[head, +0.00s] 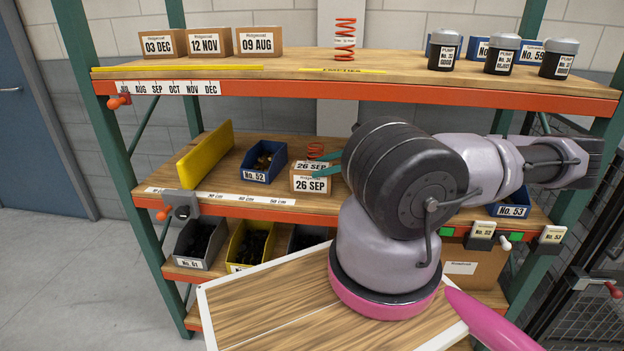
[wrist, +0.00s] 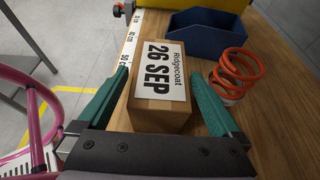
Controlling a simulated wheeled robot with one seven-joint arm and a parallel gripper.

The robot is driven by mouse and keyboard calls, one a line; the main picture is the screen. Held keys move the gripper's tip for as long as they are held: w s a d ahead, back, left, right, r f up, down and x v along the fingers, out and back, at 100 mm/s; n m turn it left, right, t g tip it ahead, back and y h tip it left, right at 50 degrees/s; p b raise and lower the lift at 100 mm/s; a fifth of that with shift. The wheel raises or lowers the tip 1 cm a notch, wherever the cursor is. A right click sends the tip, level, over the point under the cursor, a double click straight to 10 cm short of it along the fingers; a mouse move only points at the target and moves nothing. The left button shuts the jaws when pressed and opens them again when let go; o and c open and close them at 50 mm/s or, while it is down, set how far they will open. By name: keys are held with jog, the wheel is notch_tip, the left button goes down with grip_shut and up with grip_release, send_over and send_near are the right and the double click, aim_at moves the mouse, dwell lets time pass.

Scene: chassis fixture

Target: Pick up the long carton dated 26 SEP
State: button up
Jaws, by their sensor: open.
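The carton dated 26 SEP (head: 310,186) is a brown box with white labels on its top and front, standing on the middle shelf. In the wrist view the carton (wrist: 158,115) has its top label reading "Ridgecoat 26 SEP". My gripper (wrist: 159,78) is open, with one teal finger on each side of the carton. Narrow gaps seem to show beside it; whether either finger touches cannot be told. In the head view my arm hides most of the gripper; a teal finger shows just behind the carton's top.
An orange spring (wrist: 237,72) stands close to the right finger. A blue bin (wrist: 207,35) lies beyond the carton; it is No. 52 (head: 263,162) in the head view. A yellow upright panel (head: 205,153) stands further left. The upper shelf edge (head: 350,92) runs above.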

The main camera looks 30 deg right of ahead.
aim_at(310, 169)
jog(key=x, duration=0.4)
jog(key=shift+w, duration=0.2)
grip_shut()
